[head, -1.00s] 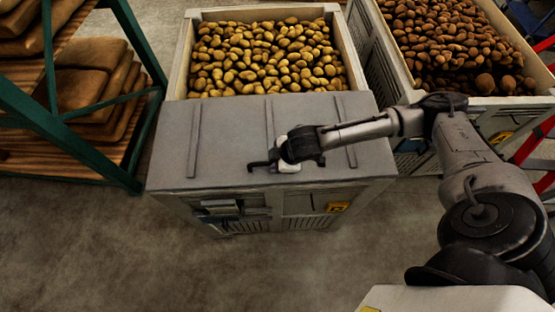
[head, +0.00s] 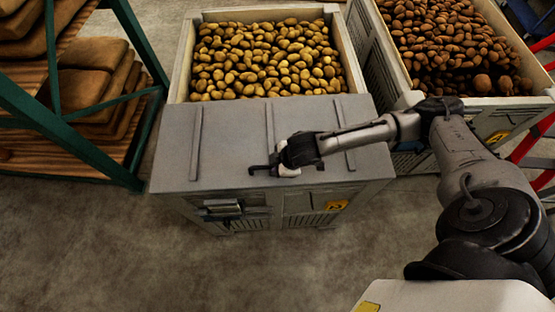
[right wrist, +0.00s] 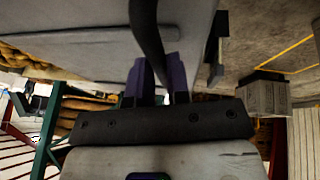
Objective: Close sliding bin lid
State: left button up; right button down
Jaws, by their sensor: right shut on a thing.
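The sliding bin lid (head: 225,145) is a grey ridged panel. It covers the near part of the wooden-walled bin (head: 183,65); the far part is open and shows yellow potatoes (head: 265,60). A dark handle (head: 258,168) stands near the lid's front edge. My right gripper (head: 279,163) is at this handle, left of its forearm. In the right wrist view, its purple fingers (right wrist: 159,78) are shut on the dark handle bar (right wrist: 148,30), with the grey lid (right wrist: 95,55) beyond. My left gripper is not in view.
A second bin (head: 375,45) with brown potatoes stands close on the right. A green-framed rack (head: 135,45) with brown sacks (head: 95,85) stands on the left. The concrete floor (head: 110,250) in front is clear.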

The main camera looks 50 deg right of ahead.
jog(key=c, duration=1.1)
grip_release()
jog(key=shift+s+a, duration=0.15)
jog(key=shift+a, duration=0.05)
jog(key=shift+d+r, duration=0.1)
jog(key=shift+r, duration=0.1)
jog(key=p+v, duration=0.1)
jog(key=v, duration=1.2)
jog(key=shift+s+r, duration=0.15)
jog(key=shift+r, duration=0.05)
